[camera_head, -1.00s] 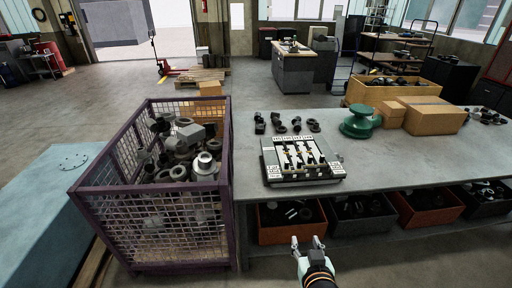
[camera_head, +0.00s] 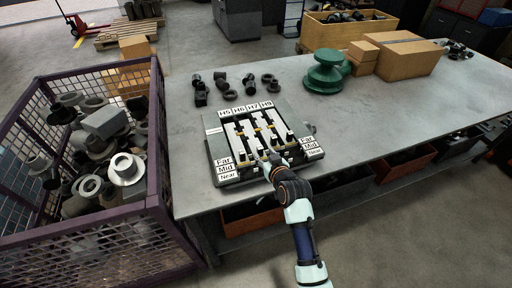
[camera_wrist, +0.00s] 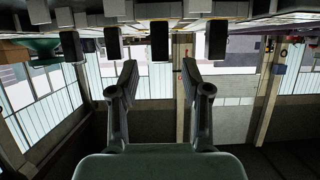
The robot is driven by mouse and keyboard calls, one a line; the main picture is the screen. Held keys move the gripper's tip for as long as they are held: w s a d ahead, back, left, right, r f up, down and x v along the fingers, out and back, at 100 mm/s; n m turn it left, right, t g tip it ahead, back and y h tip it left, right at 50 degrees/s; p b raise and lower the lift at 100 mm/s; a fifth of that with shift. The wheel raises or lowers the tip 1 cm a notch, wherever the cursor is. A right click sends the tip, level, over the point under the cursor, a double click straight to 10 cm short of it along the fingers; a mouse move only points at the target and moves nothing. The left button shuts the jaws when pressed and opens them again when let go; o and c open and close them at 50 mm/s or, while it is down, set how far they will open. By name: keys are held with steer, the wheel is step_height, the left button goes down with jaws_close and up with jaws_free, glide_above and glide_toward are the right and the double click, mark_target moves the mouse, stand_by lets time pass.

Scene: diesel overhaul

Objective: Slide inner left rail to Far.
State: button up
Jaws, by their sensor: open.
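The rail board (camera_head: 214,148) lies on the bench with several pale slides running front to back and dark knobs at their near ends. Far, Mid and Near labels (camera_head: 226,169) stand at both sides. The inner left rail (camera_head: 249,132) is second from the left; my gripper partly hides its near end. My gripper (camera_head: 266,158) is at the board's front part. In the upside-down wrist view my gripper (camera_wrist: 158,72) has its fingers apart, with the inner left rail's dark knob (camera_wrist: 160,40) centred just beyond the tips. I cannot tell whether they touch.
Neighbouring knobs (camera_wrist: 217,40) hang close on both sides of the finger line. Dark round parts (camera_head: 228,94) lie behind the board. A green part (camera_head: 323,75) and cardboard boxes (camera_head: 405,55) stand to the right. A mesh crate (camera_head: 160,185) of metal parts is at the left.

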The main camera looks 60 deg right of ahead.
mark_target(261, 150)
steer(key=b+x, duration=0.1)
steer(key=x, duration=0.5)
jaws_close()
